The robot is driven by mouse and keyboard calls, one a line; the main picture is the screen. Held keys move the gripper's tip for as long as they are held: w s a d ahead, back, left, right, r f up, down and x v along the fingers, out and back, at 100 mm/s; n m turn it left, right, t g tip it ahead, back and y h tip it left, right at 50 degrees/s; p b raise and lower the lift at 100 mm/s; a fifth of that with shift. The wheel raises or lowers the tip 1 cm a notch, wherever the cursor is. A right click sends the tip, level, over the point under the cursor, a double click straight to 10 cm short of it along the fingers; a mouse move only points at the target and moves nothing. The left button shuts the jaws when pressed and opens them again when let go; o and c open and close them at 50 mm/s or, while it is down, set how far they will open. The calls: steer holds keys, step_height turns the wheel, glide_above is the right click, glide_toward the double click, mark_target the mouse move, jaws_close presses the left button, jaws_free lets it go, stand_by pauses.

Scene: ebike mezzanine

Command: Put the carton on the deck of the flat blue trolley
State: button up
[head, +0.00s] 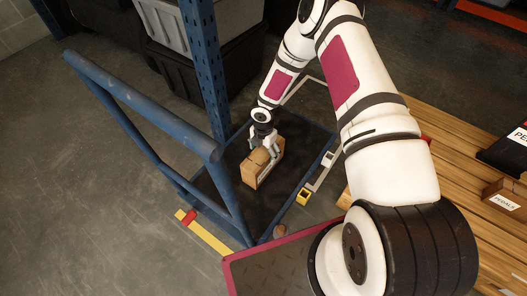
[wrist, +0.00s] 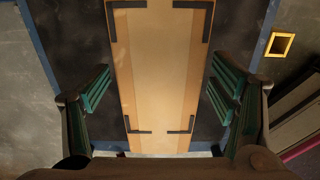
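The carton (head: 258,178), a brown box, is on the dark deck (head: 288,190) of the flat blue trolley; I cannot tell for certain that its whole base touches. In the wrist view the carton (wrist: 160,60) runs long between my fingers, with black corner marks. The deck (wrist: 70,50) shows on both sides, with blue edges. My gripper (head: 265,150) is directly over the carton. In the wrist view my gripper (wrist: 160,88) is open, its green-padded fingers spread on either side with gaps to the carton. The carton's near end is partly hidden by my gripper.
The trolley's blue push handle (head: 140,108) rises at the left of the deck. A blue rack post (head: 207,70) and grey bins (head: 165,25) stand behind. A wooden slatted surface (head: 455,170) is at right. A small yellow frame (head: 303,197) lies beside the trolley.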

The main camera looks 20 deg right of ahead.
steer(key=s+d+r+m+h+p, duration=0.1)
steer(key=d+r+m+p, duration=0.15)
steer(key=r, duration=1.25)
steer(key=d+r+m+h+p, duration=0.2)
steer(key=d+r+m, duration=0.1)
steer(key=r, duration=1.2)
steer(key=s+d+r+m+h, duration=0.1)
steer(key=s+r+m, duration=0.35)
steer(key=r, duration=0.35)
steer(key=s+d+r+m, duration=0.1)
steer(key=s+r+m, duration=0.3)
steer(key=r, duration=0.5)
steer(key=s+a+r+m, duration=0.1)
steer(key=s+r+m, duration=0.55)
steer(key=s, duration=0.65)
steer(key=s+a+r+m+y, duration=0.1)
steer(key=s+a+m+y, duration=0.1)
steer(key=s, duration=0.5)
steer(key=s+a+r+m+y, duration=0.2)
steer(key=s+a, duration=0.1)
steer(key=s, duration=0.5)
steer(key=shift+s+a+m, duration=0.25)
steer(key=shift+a+m, duration=0.1)
steer(key=shift+a, duration=0.05)
